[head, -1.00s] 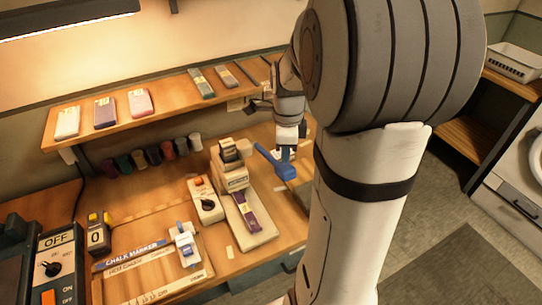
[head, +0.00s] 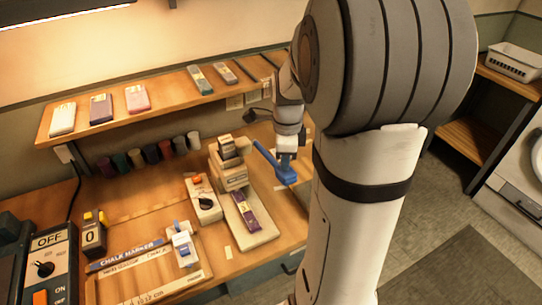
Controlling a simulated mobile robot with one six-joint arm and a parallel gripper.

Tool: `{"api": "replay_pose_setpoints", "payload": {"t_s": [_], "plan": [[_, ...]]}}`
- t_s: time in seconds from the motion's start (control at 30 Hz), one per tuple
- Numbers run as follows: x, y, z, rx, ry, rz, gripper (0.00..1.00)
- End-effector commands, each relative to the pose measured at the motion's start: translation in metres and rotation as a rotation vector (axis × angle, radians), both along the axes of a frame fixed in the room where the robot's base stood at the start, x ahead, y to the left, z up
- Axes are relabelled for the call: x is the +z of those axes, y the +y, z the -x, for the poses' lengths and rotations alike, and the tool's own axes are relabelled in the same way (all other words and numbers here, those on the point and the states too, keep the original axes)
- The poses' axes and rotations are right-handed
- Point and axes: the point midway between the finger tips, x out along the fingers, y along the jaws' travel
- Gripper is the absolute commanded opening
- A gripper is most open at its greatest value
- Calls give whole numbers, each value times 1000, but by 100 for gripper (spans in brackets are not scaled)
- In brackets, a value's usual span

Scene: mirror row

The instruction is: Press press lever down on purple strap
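The press (head: 231,176) stands on the bench left of my arm, in the head view. Its blue press lever (head: 267,158) slopes down to the right from the press head to a thick blue end. The purple strap (head: 246,211) lies lengthwise on the pale press base, its back end under the head. My gripper (head: 285,159) points down at the lever's thick end, touching it or just above; I cannot tell which. Its fingers are small and partly merge with the blue, so their opening is unclear. My arm hides the bench to the right.
A wooden board (head: 151,274) with a blue-and-white clamp (head: 182,244) lies at front left. A shelf (head: 165,98) with several coloured straps overhangs the back. Several spools stand beneath it.

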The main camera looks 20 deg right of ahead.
Motion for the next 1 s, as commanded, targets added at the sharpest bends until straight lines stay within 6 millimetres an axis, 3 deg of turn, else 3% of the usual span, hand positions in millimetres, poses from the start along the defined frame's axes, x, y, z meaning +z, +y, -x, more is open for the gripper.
{"api": "replay_pose_setpoints", "payload": {"t_s": [1.0], "plan": [[-54, 0, 0, 0, 0, -1, 0]]}}
